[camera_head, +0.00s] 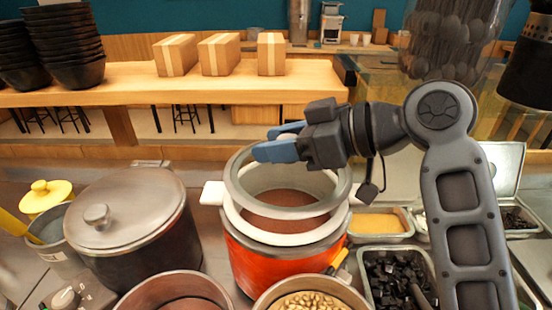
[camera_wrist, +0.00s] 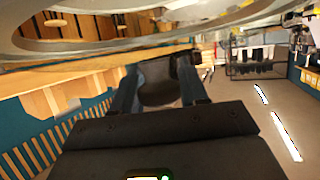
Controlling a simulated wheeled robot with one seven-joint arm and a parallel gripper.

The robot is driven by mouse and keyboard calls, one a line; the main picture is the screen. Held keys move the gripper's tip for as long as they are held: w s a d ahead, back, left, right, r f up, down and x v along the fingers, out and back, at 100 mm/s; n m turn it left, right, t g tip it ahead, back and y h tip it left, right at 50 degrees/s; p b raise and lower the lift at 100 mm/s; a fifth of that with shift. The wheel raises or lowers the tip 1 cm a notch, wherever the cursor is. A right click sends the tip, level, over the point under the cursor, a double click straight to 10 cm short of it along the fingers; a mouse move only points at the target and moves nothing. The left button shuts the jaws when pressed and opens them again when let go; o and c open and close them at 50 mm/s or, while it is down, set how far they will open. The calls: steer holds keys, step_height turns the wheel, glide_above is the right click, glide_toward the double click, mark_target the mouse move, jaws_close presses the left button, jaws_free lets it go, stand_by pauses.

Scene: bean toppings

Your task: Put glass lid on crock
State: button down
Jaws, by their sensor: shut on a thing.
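The glass lid (camera_head: 290,212) is a clear disc with a grey rim, held tilted above the crock in the head view. The crock (camera_head: 268,268) has an orange-red body, a white rim and white side handles, with brown contents seen through the glass. My gripper (camera_head: 270,142) has blue fingers over the lid's far left part. In the wrist view, my gripper (camera_wrist: 158,92) is shut on the lid's dark knob (camera_wrist: 158,80), and the lid's rim (camera_wrist: 70,50) crosses the top. The exact gap between lid and crock is hard to tell.
A large lidded pot (camera_head: 125,225) stands left of the crock. A bowl of beans (camera_head: 310,300) and an empty-looking pot (camera_head: 172,290) are in front. Trays of yellow (camera_head: 378,223) and black toppings (camera_head: 395,275) lie right, beneath my arm.

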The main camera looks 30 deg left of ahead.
mark_target(277, 166)
steer(key=shift+w+a+f, duration=0.2)
steer(key=shift+a+f, duration=0.05)
steer(key=shift+f, duration=0.15)
steer(key=shift+f+p, duration=0.5)
steer(key=shift+f, duration=1.3)
steer(key=shift+f, duration=0.2)
steer(key=c, duration=0.6)
jaws_free()
steer(key=shift+r, duration=0.1)
steer(key=shift+r, duration=0.25)
steer(key=b+v, duration=0.3)
steer(key=v, duration=0.9)
steer(key=shift+s+d+f, duration=0.1)
steer(key=shift+f, duration=0.1)
